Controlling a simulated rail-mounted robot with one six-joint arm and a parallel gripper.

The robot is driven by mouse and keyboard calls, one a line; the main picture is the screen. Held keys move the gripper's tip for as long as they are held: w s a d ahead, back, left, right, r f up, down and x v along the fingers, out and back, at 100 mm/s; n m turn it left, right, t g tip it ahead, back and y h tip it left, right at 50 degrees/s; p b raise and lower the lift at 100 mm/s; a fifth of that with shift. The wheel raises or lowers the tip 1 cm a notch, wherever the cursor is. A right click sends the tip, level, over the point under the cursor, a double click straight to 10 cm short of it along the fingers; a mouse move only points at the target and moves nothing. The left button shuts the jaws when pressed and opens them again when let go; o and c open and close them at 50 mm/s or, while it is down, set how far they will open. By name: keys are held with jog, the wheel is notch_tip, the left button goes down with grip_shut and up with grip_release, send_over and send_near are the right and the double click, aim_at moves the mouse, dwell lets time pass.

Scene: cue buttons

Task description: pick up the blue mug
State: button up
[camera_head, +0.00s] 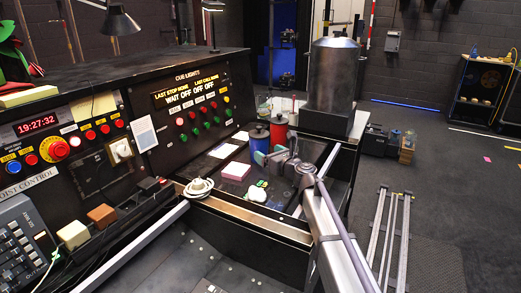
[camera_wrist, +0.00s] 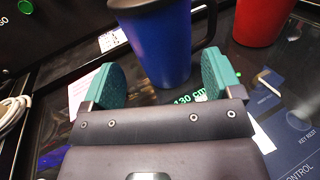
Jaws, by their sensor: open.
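The blue mug (camera_head: 259,141) with a dark rim or lid stands upright on the dark desk top in the head view. In the wrist view the blue mug (camera_wrist: 160,48) is straight ahead, its dark handle at its right. My gripper (camera_head: 269,155) is open, its green-padded fingertips close in front of the mug. In the wrist view my gripper (camera_wrist: 164,78) has one pad at each side of the mug's lower part, with a gap at the left. Nothing is held. I cannot tell how far the mug lies between the pads.
A red mug (camera_head: 279,133) stands just right of the blue one; it also shows in the wrist view (camera_wrist: 262,20). A large metal cylinder (camera_head: 333,75) stands behind at the right. The cue panel (camera_head: 190,100) rises behind.

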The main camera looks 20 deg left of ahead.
jog(key=x, duration=0.6)
jog(key=c, duration=0.8)
